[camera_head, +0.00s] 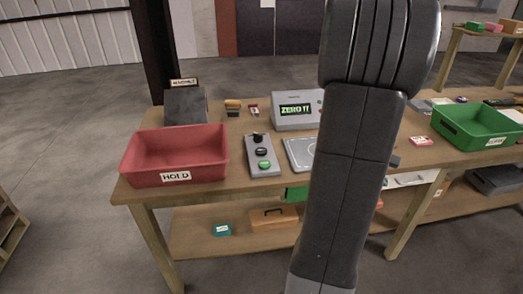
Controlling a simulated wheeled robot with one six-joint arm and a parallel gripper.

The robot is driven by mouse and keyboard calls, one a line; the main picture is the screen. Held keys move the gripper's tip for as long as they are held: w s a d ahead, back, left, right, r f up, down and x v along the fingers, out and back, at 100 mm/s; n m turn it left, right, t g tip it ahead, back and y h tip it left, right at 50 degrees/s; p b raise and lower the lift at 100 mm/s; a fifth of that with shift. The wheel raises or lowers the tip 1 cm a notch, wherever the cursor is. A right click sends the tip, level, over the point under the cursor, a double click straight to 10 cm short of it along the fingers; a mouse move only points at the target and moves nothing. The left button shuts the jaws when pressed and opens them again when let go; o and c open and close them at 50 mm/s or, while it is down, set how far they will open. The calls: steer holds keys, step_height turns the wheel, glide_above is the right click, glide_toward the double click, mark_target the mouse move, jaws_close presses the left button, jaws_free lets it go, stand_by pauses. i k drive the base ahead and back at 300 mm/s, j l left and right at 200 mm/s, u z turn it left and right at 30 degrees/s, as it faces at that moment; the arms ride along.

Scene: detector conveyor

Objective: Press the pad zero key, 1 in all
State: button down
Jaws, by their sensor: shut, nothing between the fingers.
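A grey instrument box (285,122) stands at the back of the bench, and its lit display (297,110) seems to read "ZERO IT". Small buttons show at the box's right side, partly cut off by my arm. A flat grey pad (299,152) lies in front of the box, its right part hidden behind my arm. A grey control strip (261,154) left of the pad carries a green button (264,165), a dark button and a black knob. I cannot tell which key is the pad zero key. My gripper is not in view; only my arm shows.
A red HOLD bin (175,143) stands at the bench's left end. A green bin (446,126) stands at the right. A dark sloped box (185,107) and small blocks (233,106) are at the back left. My arm blocks the middle.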

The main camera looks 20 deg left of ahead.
mark_target(260, 151)
steer(key=i+l, duration=0.2)
steer(key=i, duration=0.3)
steer(key=i+l, duration=0.25)
steer(key=i, duration=0.3)
steer(key=u, duration=2)
